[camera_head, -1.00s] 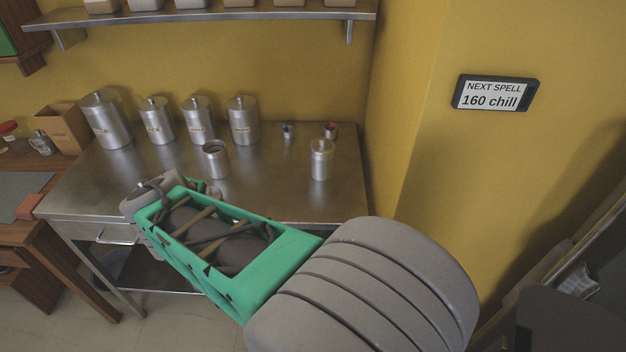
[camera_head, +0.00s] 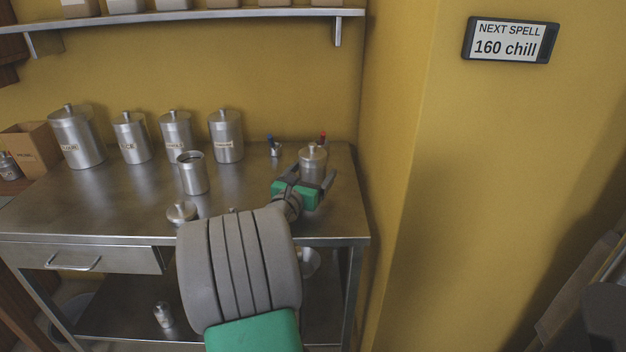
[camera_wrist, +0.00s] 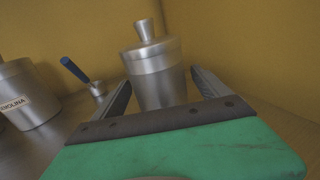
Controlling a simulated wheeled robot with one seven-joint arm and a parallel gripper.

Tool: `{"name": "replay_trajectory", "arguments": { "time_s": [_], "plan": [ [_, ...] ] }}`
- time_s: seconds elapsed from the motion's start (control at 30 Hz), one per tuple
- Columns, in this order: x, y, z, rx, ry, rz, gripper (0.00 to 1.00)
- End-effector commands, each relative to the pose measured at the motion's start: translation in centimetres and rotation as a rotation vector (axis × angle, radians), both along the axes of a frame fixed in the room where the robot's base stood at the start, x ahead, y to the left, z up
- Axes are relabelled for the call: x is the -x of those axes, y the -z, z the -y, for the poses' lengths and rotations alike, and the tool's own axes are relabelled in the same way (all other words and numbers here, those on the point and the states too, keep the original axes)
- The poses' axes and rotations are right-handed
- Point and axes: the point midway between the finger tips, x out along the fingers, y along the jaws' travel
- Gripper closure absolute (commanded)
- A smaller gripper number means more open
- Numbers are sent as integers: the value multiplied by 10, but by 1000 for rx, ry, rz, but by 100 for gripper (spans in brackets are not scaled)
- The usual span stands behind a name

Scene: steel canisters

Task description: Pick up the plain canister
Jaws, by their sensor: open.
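The plain canister (camera_head: 312,160) is a steel cylinder with a knobbed lid and no label in sight. It stands upright near the right end of the steel table. My gripper (camera_head: 308,180) is open in front of it, with one finger on each side of its lower part. In the wrist view the canister (camera_wrist: 160,80) stands between the two open fingers of my gripper (camera_wrist: 160,95). I cannot tell whether a finger touches it. Its base is hidden behind my gripper.
Several labelled canisters (camera_head: 177,135) stand at the back left of the steel table (camera_head: 130,205). A lidless canister (camera_head: 194,175) stands nearer, with a loose lid (camera_head: 181,212) in front. A small pot with a blue-handled tool (camera_head: 276,148) is left of the plain canister. The wall (camera_head: 385,150) is close on the right.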

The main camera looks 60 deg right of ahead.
Motion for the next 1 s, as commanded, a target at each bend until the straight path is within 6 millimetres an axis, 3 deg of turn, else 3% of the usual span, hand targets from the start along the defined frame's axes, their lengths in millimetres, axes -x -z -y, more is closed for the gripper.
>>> {"name": "replay_trajectory", "arguments": {
  "time_s": [0.27, 1.0],
  "plan": [
    [-1, -1, 6, 0, -2, 2, 15],
    [-1, 0, 5, -1, -2, 3, 75]
  ]
}}
